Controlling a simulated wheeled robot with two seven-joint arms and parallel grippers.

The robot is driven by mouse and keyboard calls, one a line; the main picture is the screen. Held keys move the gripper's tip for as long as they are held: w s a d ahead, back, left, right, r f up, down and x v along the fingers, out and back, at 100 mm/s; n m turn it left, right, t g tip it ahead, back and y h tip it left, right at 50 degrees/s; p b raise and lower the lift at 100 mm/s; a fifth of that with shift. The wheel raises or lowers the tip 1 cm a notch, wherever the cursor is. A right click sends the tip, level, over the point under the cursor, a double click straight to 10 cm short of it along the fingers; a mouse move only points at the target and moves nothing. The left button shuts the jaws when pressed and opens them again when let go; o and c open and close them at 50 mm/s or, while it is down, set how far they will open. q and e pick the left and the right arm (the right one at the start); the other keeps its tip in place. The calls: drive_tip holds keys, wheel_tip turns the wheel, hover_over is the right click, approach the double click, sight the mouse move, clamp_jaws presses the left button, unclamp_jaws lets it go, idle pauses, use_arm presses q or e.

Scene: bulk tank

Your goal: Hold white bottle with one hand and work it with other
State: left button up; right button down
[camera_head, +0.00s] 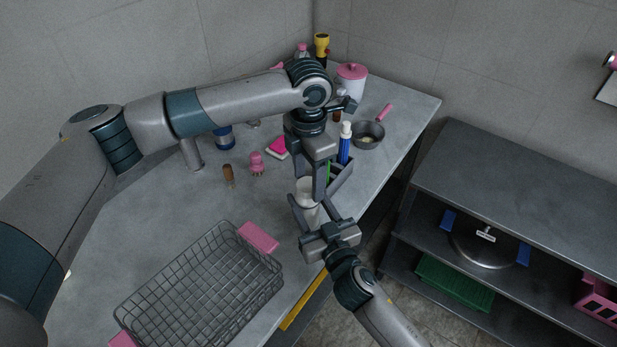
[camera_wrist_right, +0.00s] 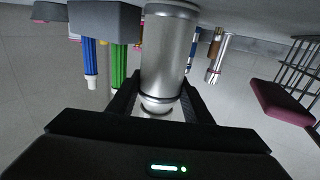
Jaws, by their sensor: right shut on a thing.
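The white bottle (camera_head: 309,214) stands near the table's front right edge, partly hidden by my grippers. My right gripper (camera_head: 312,218) is shut around its body from the front. In the right wrist view the bottle (camera_wrist_right: 168,50) looks silvery grey and sits between the two dark fingers of the right gripper (camera_wrist_right: 160,105). My left gripper (camera_head: 313,188) points down from above, its fingers beside the bottle's upper end. I cannot tell whether they touch it or how far apart they are.
A grey caddy (camera_head: 343,176) with blue and green items stands just behind the bottle. A wire basket (camera_head: 200,290) with pink handles lies at front left. A pan (camera_head: 368,136), a pink-lidded pot (camera_head: 351,82) and small items stand farther back. Dark shelves (camera_head: 520,190) stand right.

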idle(0.3)
use_arm(q)
drive_tip(key=shift+r, duration=2.2)
drive_tip(key=shift+c, duration=0.4)
